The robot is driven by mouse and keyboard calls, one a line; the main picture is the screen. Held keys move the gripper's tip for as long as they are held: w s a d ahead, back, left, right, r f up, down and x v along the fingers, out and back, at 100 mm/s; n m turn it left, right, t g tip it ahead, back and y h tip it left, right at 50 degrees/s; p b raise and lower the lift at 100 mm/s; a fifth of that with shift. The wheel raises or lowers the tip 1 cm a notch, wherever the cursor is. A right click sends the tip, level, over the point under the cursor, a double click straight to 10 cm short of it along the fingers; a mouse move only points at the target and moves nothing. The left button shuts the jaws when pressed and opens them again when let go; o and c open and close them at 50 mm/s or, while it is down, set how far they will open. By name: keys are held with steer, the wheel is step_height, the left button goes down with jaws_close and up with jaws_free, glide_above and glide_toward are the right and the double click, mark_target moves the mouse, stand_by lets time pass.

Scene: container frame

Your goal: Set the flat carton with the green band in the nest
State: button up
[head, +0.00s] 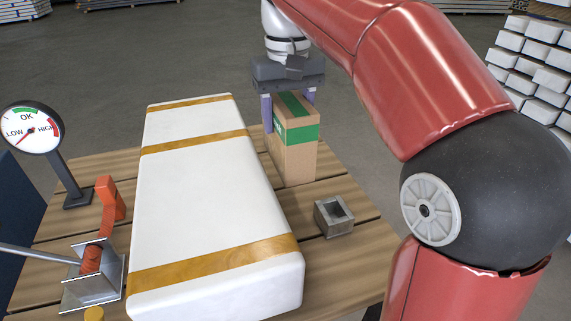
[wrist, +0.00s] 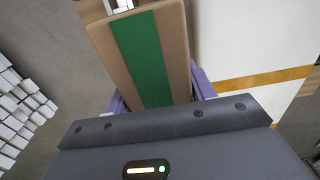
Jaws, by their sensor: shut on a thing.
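The flat carton with the green band (head: 297,157) is brown cardboard and stands upright, thin side to side, beyond the right side of the long white package. My gripper (head: 288,112) is shut on its upper part from above, one purple finger on each side. I cannot tell whether its bottom touches the wooden table. In the wrist view the carton (wrist: 107,55) stretches away from my gripper (wrist: 160,92). A small open-topped square metal holder (head: 333,229), likely the nest, sits nearer and to the right of the carton, apart from it. A metal piece shows partly behind the carton's far end in the wrist view.
A long white package (head: 205,215) with yellow bands fills the middle of the table (head: 345,265). At left stand a dial gauge (head: 32,132) and a metal bracket (head: 92,288) with an orange handle (head: 108,200). White stacks (head: 540,60) stand beyond on the right.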

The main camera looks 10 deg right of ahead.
step_height(320, 180, down, 10)
steer(key=shift+r+b, duration=0.25)
steer(key=shift+b, duration=0.5)
steer(key=shift+f, duration=0.1)
steer(key=o, duration=1)
